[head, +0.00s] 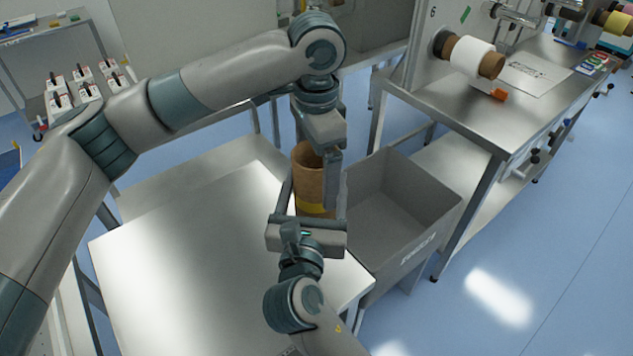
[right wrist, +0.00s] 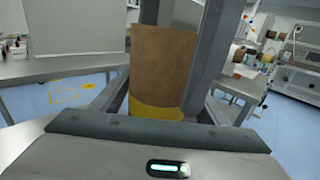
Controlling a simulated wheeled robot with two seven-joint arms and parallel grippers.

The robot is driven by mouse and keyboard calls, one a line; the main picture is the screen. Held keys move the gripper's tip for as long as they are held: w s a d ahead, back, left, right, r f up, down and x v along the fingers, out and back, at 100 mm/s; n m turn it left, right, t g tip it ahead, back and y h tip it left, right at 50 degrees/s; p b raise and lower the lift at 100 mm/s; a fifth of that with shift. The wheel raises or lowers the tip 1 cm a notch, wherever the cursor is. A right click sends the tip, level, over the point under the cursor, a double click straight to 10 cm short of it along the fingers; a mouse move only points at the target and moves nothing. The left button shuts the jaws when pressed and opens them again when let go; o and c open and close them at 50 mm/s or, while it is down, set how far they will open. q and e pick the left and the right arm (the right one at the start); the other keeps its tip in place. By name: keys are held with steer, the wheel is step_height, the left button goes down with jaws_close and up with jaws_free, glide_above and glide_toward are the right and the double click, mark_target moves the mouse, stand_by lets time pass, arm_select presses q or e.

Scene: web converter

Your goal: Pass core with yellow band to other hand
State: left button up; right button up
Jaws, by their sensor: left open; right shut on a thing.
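The brown cardboard core (head: 309,172) with a yellow band (head: 316,208) round its lower part stands upright above the front right of the steel table. In the right wrist view the core (right wrist: 163,62) shows with the yellow band at its bottom. My right gripper (head: 311,196) reaches from below and is shut on the core's lower part, one finger on each side. My left gripper (head: 318,165) hangs from above, open, with its fingers down beside the core. In the right wrist view one left finger passes in front of the core's right edge; the other is partly hidden behind the core.
The steel table (head: 185,265) is bare. A grey bin (head: 400,195) stands right of the core. The converter bench (head: 470,105) behind it carries a white roll (head: 470,57) on a spindle. A trolley with several white boxes (head: 75,95) is at far left. Blue floor is free at right.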

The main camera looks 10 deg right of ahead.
arm_select(q)
step_height(320, 180, up, 8)
steer(key=shift+f, duration=0.15)
steer(key=shift+w+f, duration=0.1)
stand_by(0.4)
